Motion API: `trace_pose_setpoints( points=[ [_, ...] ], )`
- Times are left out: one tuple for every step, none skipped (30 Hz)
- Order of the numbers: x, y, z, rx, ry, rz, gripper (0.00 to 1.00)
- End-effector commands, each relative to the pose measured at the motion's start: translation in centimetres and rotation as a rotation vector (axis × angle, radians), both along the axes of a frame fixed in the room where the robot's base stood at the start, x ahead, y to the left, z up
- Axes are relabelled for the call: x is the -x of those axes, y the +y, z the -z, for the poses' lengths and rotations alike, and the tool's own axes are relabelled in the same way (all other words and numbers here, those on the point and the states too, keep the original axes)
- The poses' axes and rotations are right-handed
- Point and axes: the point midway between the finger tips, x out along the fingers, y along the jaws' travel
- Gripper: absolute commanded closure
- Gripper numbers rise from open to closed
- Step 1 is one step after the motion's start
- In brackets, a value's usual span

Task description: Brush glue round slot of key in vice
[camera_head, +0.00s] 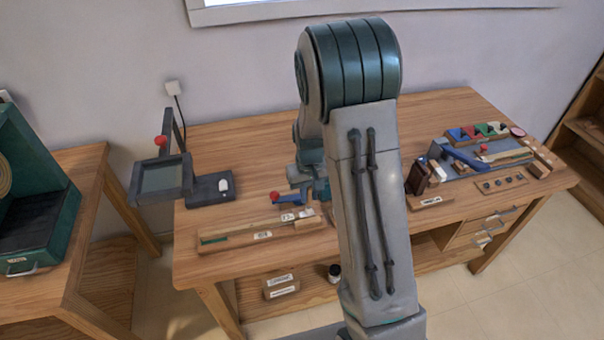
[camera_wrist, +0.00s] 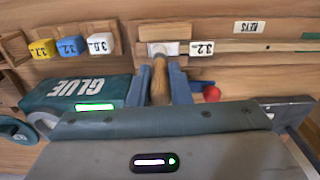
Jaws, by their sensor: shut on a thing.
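In the wrist view my gripper (camera_wrist: 161,88) is shut on a brown wooden handle (camera_wrist: 160,80), which I take for the brush. Its tip meets a small white patch (camera_wrist: 164,48) by a pale wooden piece (camera_wrist: 165,31), probably the key; contact is unclear and no slot can be made out. A blue fixture with a red knob (camera_wrist: 211,94), likely the vice, stands beside the fingers. It also shows in the head view (camera_head: 290,198). A dark green box marked GLUE (camera_wrist: 85,90) lies left in the wrist view. My arm hides much of this in the head view.
Yellow, blue and white numbered cubes (camera_wrist: 70,46) sit near the glue box. A wooden rack (camera_head: 240,236) lies along the bench front. A coloured tray (camera_head: 478,132) and tools fill the right side.

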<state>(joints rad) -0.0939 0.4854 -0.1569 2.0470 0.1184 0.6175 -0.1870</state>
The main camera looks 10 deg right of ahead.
Motion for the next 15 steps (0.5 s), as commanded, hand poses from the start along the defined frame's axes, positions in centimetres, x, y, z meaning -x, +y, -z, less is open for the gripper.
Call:
trace_pose_setpoints(
  points=[
    [0.0, -0.4, 0.1, 0.0, -0.001, -0.002, 1.0],
    [0.0, -0.5, 0.1, 0.0, -0.001, -0.004, 1.0],
    [0.0, -0.7, 0.1, 0.0, -0.001, -0.007, 1.0],
    [0.0, -0.9, 0.1, 0.0, -0.001, -0.009, 1.0],
    [0.0, -0.5, 0.0, -0.001, 0.0, -0.011, 1.0],
    [0.0, -0.1, -0.1, -0.001, 0.0, -0.011, 1.0],
    [0.0, 0.1, 0.0, 0.0, 0.0, -0.01, 1.0],
    [0.0, 0.3, 0.0, 0.0, 0.001, -0.008, 1.0],
    [0.0, 0.6, 0.1, 0.0, 0.001, -0.008, 1.0],
    [0.0, 0.8, 0.0, 0.0, 0.0, -0.007, 1.0],
    [0.0, 1.0, 0.0, 0.0, 0.001, -0.005, 1.0],
    [0.0, 1.3, 0.0, 0.0, 0.001, -0.002, 1.0],
    [0.0, 1.4, 0.0, 0.0, 0.0, 0.0, 1.0],
    [0.0, 1.6, 0.0, 0.0, 0.001, 0.002, 1.0],
    [0.0, 1.8, 0.0, 0.0, 0.001, 0.005, 1.0]
  ],
)
